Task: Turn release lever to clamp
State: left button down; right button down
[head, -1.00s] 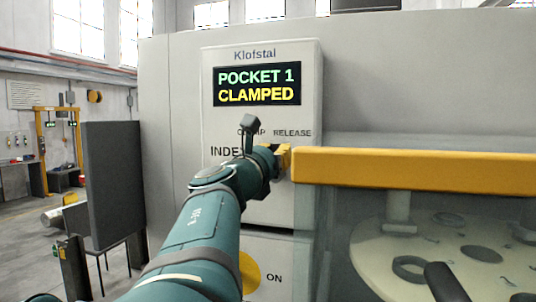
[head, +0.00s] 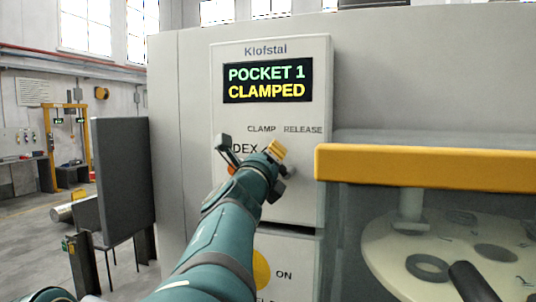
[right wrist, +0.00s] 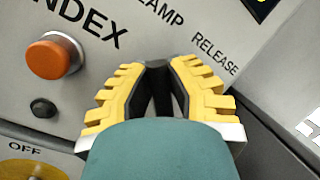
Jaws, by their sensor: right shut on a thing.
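The control panel (head: 228,118) is pale grey. Its display (head: 267,82) reads "POCKET 1 CLAMPED". The words CLAMP and RELEASE are printed below it. My right gripper (head: 276,152) is at the panel just below these words, its wrist rolled to one side. In the right wrist view, my right gripper (right wrist: 157,65) has its yellow-backed fingers drawn together at the tips, shut on the release lever. The lever is mostly hidden by the fingers. A small grey part (head: 290,171) shows beside the gripper; I cannot tell whether it is the lever. My left gripper is not in view.
An orange INDEX button (right wrist: 56,56) is left of the fingers, with a small black knob (right wrist: 43,108) below it. A clear-sided enclosure with a yellow rail (head: 420,168) stands close on the right. A dark upright board (head: 122,180) stands at left.

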jog(key=shift+f, duration=0.1)
dwell(0.5)
jog(key=c, duration=0.9)
grip_release()
notch_tip(320, 180, up, 10)
jog(key=shift+o, duration=0.2)
